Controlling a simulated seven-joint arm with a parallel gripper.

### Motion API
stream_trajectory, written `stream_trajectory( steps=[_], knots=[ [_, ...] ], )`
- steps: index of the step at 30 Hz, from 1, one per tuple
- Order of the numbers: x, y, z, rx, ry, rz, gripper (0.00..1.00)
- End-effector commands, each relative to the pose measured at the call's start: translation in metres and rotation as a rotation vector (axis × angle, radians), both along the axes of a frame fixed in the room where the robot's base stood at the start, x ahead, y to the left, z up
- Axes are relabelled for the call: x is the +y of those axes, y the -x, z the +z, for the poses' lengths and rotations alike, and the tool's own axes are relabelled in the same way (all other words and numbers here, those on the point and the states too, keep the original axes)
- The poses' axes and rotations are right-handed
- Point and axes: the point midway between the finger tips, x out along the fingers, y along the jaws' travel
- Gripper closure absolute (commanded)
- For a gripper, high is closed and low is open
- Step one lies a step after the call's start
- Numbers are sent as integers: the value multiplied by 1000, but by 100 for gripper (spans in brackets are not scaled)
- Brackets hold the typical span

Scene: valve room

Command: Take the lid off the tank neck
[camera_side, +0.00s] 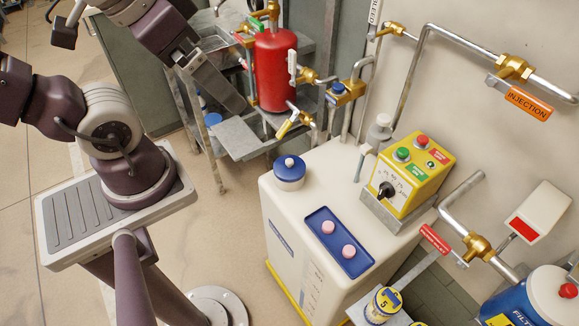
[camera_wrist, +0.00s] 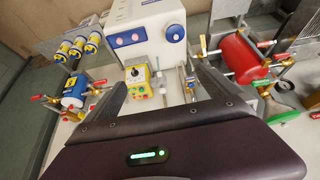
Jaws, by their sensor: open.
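In the wrist view the lid (camera_wrist: 176,33) shows near the upper middle, on the tank (camera_wrist: 150,14). My gripper (camera_side: 236,104) is open and empty, up and to the left of the lid in the side view, well apart from it. In the wrist view my gripper (camera_wrist: 162,78) has its two fingers spread wide, with the lid beyond them. The neck under the lid is mostly hidden.
A blue tray (camera_side: 322,215) with two pink pieces lies on the tank top. A yellow control box (camera_side: 441,158) with buttons and a black knob stands beside it. A red cylinder (camera_side: 275,75) with brass valves is behind. Pipes run along the wall at right.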

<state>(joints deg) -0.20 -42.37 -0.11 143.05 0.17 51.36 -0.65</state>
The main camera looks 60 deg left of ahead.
Motion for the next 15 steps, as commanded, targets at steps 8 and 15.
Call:
stream_trajectory(
  steps=[8, 15],
  knots=[
    [44, -106, -50, 194, 56, 467, 0],
    [88, -182, -189, 375, 234, 960, 0]
  ],
)
